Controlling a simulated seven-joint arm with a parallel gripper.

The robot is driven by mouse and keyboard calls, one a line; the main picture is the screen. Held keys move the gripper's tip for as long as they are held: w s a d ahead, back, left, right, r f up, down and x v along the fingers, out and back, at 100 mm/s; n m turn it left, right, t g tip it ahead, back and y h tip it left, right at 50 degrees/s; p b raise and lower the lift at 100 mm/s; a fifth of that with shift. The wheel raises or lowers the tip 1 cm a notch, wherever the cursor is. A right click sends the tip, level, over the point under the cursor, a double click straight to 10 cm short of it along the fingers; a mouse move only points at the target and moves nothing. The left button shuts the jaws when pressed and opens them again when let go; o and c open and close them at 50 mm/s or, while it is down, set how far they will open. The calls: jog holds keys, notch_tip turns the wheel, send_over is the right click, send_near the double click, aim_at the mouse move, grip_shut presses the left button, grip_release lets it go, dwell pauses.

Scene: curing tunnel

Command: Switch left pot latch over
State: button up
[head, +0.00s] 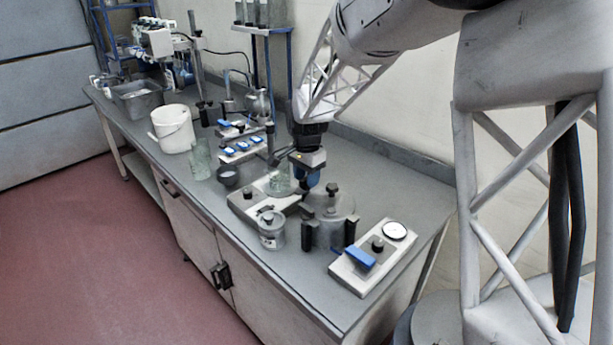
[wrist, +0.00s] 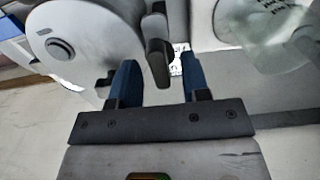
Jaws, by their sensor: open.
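The pot (head: 330,222) is a grey, lidded vessel with a dark knob and upright black clamps at its sides, near the bench's right end. Its round pale lid (wrist: 88,22) fills the upper left of the wrist view. A dark latch lever (wrist: 157,62) reaches down from the lid's edge, between the two blue fingers in the picture. My gripper (wrist: 160,72) is open, a finger on each side of the lever with gaps visible. In the head view my gripper (head: 307,180) is at the pot's back left; the fingertips and that latch are partly hidden.
A glass beaker (head: 279,181) stands on a white hotplate (head: 245,205) left of my gripper; a beaker (wrist: 262,35) is close in the wrist view. A lidded jar (head: 271,232) is left of the pot. A white device with a blue block (head: 360,257) is to the right.

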grip_shut()
jog(key=shift+n, duration=0.4)
jog(key=n, duration=0.3)
jog(key=shift+n, duration=0.3)
jog(key=n, duration=0.4)
jog(key=shift+n, duration=0.3)
jog(key=n, duration=0.4)
jog(key=shift+n, duration=2.5)
